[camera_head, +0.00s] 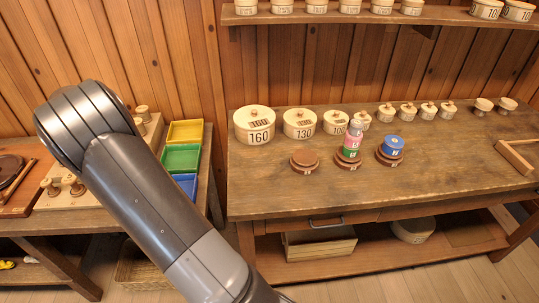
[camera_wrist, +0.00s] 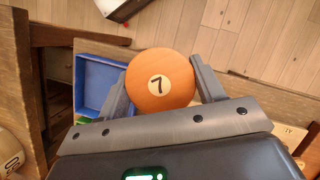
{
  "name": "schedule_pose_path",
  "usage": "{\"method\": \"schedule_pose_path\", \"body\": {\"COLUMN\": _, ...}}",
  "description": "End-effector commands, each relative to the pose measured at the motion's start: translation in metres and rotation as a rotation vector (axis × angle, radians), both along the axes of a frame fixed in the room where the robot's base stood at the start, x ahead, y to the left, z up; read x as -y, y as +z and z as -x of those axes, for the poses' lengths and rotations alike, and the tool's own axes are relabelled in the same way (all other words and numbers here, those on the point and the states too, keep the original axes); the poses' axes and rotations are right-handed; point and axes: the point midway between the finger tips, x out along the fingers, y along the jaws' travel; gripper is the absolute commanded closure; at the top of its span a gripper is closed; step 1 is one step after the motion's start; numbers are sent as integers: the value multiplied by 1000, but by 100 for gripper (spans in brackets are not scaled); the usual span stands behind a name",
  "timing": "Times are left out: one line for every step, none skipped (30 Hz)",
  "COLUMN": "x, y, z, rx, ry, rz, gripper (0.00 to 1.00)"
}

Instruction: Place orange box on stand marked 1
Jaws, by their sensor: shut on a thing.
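In the wrist view, my gripper (camera_wrist: 161,84) is shut on the round orange box (camera_wrist: 160,92), marked 7 on its top face. The fingers hold it from both sides, above the area beside a blue tray. In the head view, my arm hides the gripper and the box. Three round brown stands are on the long bench: a left one (camera_head: 304,162) with nothing on it, a middle one (camera_head: 347,163) with a green, pink and grey stack, and a right one (camera_head: 389,157) with a blue box (camera_head: 393,145). Their front marks are too small to read surely.
Yellow (camera_head: 186,131), green (camera_head: 181,157) and blue (camera_head: 184,186) trays line the left table's right edge. A gap separates that table from the long bench (camera_head: 275,196). Cream lidded pots, including one marked 160 (camera_head: 255,126), stand behind the stands. The bench front is clear.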

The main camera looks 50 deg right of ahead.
Motion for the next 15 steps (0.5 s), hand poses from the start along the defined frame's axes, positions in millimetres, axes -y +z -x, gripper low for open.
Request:
{"method": "schedule_pose_path", "body": {"x": -6, "y": -1, "z": 1, "rx": 0, "ry": 17, "rz": 0, "gripper": 61}}
{"method": "schedule_pose_path", "body": {"x": -1, "y": 0, "z": 1, "rx": 1, "ry": 4, "rz": 1, "gripper": 61}}
{"method": "schedule_pose_path", "body": {"x": 5, "y": 1, "z": 1, "rx": 1, "ry": -24, "rz": 0, "gripper": 61}}
{"method": "schedule_pose_path", "body": {"x": 9, "y": 1, "z": 1, "rx": 1, "ry": -39, "rz": 0, "gripper": 61}}
{"method": "schedule_pose_path", "body": {"x": 12, "y": 1, "z": 1, "rx": 1, "ry": -54, "rz": 0, "gripper": 61}}
{"method": "schedule_pose_path", "body": {"x": 16, "y": 2, "z": 1, "rx": 1, "ry": -75, "rz": 0, "gripper": 61}}
{"method": "schedule_pose_path", "body": {"x": 21, "y": 3, "z": 2, "rx": 1, "ry": -94, "rz": 0, "gripper": 61}}
{"method": "schedule_pose_path", "body": {"x": 25, "y": 3, "z": 2, "rx": 1, "ry": -115, "rz": 0, "gripper": 61}}
{"method": "schedule_pose_path", "body": {"x": 31, "y": 4, "z": 3, "rx": 1, "ry": -142, "rz": 1, "gripper": 61}}
{"method": "schedule_pose_path", "body": {"x": 35, "y": 4, "z": 3, "rx": 0, "ry": -163, "rz": -1, "gripper": 61}}
{"method": "schedule_pose_path", "body": {"x": 41, "y": 5, "z": 3, "rx": 1, "ry": -187, "rz": 0, "gripper": 61}}
{"method": "schedule_pose_path", "body": {"x": 49, "y": 6, "z": 4, "rx": 1, "ry": -224, "rz": 0, "gripper": 61}}
{"method": "schedule_pose_path", "body": {"x": 55, "y": 7, "z": 5, "rx": 1, "ry": -251, "rz": 0, "gripper": 61}}
{"method": "schedule_pose_path", "body": {"x": 61, "y": 8, "z": 6, "rx": 1, "ry": -282, "rz": 0, "gripper": 61}}
{"method": "schedule_pose_path", "body": {"x": 71, "y": 9, "z": 8, "rx": 1, "ry": -328, "rz": 0, "gripper": 61}}
